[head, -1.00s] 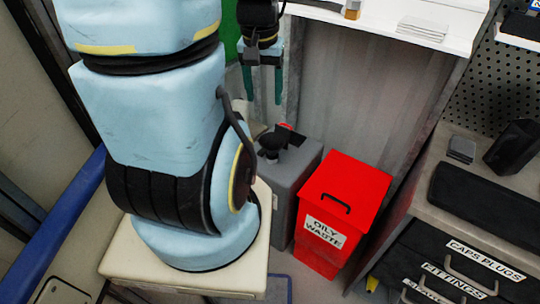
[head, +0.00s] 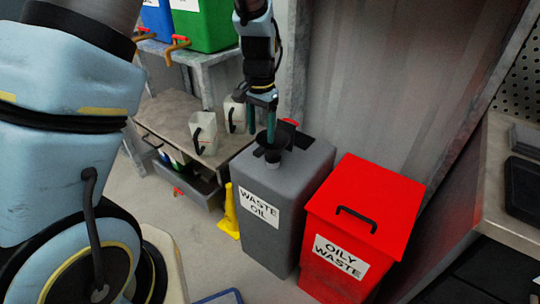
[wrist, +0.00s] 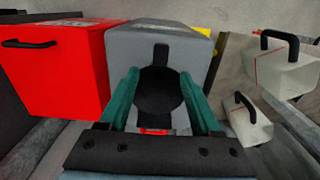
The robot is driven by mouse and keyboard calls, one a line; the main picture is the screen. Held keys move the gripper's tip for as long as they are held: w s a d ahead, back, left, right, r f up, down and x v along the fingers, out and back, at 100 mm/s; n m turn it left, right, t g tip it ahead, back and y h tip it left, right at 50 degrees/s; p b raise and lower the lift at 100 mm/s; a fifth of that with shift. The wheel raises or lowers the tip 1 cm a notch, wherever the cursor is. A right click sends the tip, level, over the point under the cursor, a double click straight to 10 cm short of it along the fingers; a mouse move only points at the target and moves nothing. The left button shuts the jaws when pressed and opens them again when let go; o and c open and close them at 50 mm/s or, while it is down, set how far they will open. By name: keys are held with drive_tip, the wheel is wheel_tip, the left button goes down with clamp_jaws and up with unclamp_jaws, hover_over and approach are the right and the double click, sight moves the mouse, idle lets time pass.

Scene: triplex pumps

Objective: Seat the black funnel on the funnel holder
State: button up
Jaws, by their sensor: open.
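The black funnel (head: 271,152) stands on top of the grey waste oil container (head: 262,212). In the wrist view the funnel (wrist: 159,92) shows as a dark round mouth between the two green fingers. My gripper (head: 262,128) points down just above the funnel, close to its rim. Its fingers are apart, one on each side of the funnel's mouth in the wrist view (wrist: 160,75), with nothing clamped. Whether they touch the rim cannot be told. The funnel's lower part is hidden in the wrist view. I cannot make out a funnel holder in either view.
A red oily waste bin (head: 362,205) stands right beside the container. Pale jugs (head: 204,133) sit on a low shelf at left. A yellow object (head: 229,214) is on the floor. A metal panel (head: 390,80) stands behind, and a bench (head: 495,190) is at right.

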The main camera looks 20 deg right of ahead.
sight(261, 148)
drive_tip(key=f, duration=0.7)
drive_tip(key=shift+s+a+f+p, duration=0.1)
drive_tip(key=shift+a+f+p, duration=0.1)
drive_tip(key=shift+f+p, duration=0.1)
clamp_jaws()
idle(0.4)
